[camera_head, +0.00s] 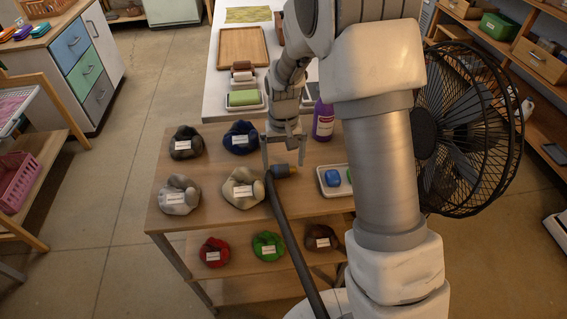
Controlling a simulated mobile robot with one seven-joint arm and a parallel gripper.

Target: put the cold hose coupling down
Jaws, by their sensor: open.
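A dark hose coupling (280,171) with a small brass-coloured end sits at the upper end of a black hose (295,235). The hose runs down toward the bottom of the picture, past the front edge of the wooden table (215,222). My gripper (284,163) points down over the table, with its two fingers spread apart. The coupling is at or just below the fingertips. I cannot tell whether it touches them or rests on the tabletop. No cold marking is legible on it.
Labelled soft bundles, including a beige one (243,188) and a blue one (240,138), lie left of my gripper. A purple bottle (323,120) and a tray (325,190) with a blue item stand to the right. A black fan (470,130) stands farther right.

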